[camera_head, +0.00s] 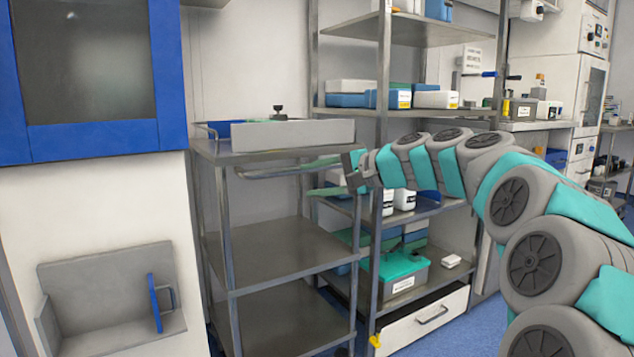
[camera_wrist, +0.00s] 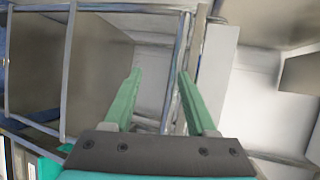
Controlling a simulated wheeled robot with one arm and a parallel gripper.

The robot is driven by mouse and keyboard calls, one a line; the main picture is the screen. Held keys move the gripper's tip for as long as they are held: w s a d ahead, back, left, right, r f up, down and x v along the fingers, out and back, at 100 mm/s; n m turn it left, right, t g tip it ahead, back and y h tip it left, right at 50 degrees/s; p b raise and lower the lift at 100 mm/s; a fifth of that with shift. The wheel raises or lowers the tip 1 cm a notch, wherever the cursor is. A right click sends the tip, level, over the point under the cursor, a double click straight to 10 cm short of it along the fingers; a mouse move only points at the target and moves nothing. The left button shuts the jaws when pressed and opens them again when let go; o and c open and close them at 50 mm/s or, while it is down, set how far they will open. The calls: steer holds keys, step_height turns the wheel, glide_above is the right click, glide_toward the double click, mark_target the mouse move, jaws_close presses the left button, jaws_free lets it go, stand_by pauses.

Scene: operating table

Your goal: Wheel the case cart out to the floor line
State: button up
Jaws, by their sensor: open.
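The case cart (camera_head: 275,245) is a grey metal cart with several shelves, standing left of centre in the head view. Its handle bar (camera_head: 275,173) runs just below the top shelf. My gripper (camera_head: 318,177) is open and empty at the bar's right end, with one teal finger near the bar's height and the other below it. In the wrist view, my gripper (camera_wrist: 159,74) has a thin metal rail (camera_wrist: 176,90) between its fingers, closer to the right one. I cannot tell whether either finger touches it. No floor line shows clearly.
A grey tray (camera_head: 290,134) lies on the cart's top. A blue-framed cabinet (camera_head: 95,140) stands close on the left. A metal rack (camera_head: 385,70) with boxes and bins stands right behind the cart. Some blue floor (camera_head: 478,312) shows at the lower right.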

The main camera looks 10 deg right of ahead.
mark_target(332, 166)
steer(key=w+d+r+m+t, duration=0.1)
steer(key=w+d+r, duration=0.1)
steer(key=w+d, duration=0.15)
steer(key=b+x, duration=0.1)
steer(key=x, duration=0.5)
steer(key=shift+w+a, duration=0.1)
steer(key=shift+w, duration=0.05)
jaws_close()
stand_by(0.3)
steer(key=shift+f, duration=0.1)
stand_by(0.9)
